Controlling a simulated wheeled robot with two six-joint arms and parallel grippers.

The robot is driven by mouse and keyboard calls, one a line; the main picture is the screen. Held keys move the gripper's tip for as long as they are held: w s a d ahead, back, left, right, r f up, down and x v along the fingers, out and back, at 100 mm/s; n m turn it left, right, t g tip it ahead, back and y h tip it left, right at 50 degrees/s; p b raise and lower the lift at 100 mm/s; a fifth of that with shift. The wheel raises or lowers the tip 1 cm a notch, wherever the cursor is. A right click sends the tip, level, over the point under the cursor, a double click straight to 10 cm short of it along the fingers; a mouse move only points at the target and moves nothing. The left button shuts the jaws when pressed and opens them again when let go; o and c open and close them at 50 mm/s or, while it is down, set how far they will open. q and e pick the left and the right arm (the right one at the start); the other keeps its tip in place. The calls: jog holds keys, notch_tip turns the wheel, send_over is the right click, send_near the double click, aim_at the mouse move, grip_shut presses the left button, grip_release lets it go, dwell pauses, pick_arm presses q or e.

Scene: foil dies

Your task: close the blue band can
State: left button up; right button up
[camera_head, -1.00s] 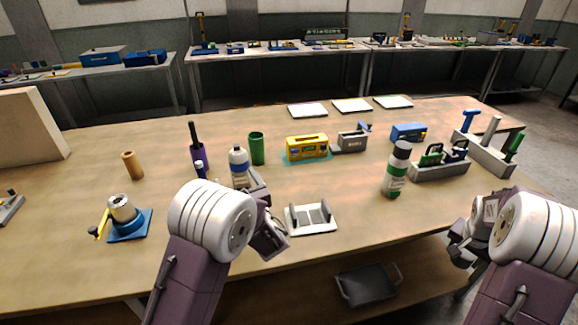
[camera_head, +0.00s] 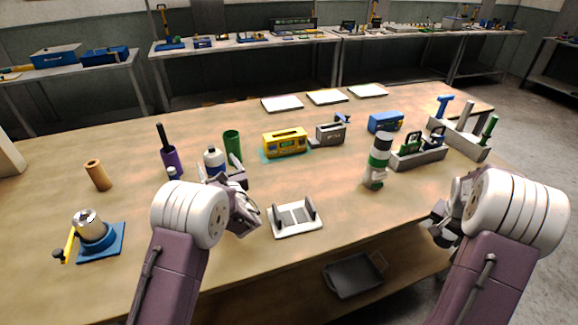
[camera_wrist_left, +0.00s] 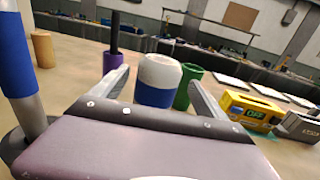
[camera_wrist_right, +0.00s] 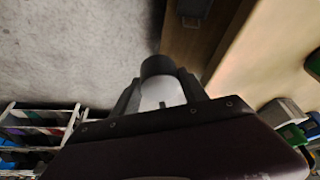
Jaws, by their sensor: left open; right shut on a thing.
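The blue band can (camera_head: 213,162) stands on the table, left of the middle. In the left wrist view its white top and blue band (camera_wrist_left: 154,95) show between my fingers. My left gripper (camera_head: 237,172) is open beside the can at its near right side; in the left wrist view its fingers (camera_wrist_left: 158,80) flank it. I cannot tell whether they touch it. My right gripper (camera_head: 441,225) is off the table's right front edge. In the right wrist view it (camera_wrist_right: 160,88) is shut on a dark round cap-like piece (camera_wrist_right: 157,67) with a white part below.
A white cradle (camera_head: 296,219) lies in front.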

pick_arm(q)
jog(key=shift+w+a, duration=0.1)
jog(key=shift+w, duration=0.1)
jog(key=x, duration=0.5)
jog(key=shift+a+f+p, duration=0.1)
jog(key=shift+f+p, duration=0.1)
jog(key=shift+p, duration=0.1)
jog(key=shift+c, duration=0.4)
grip_shut()
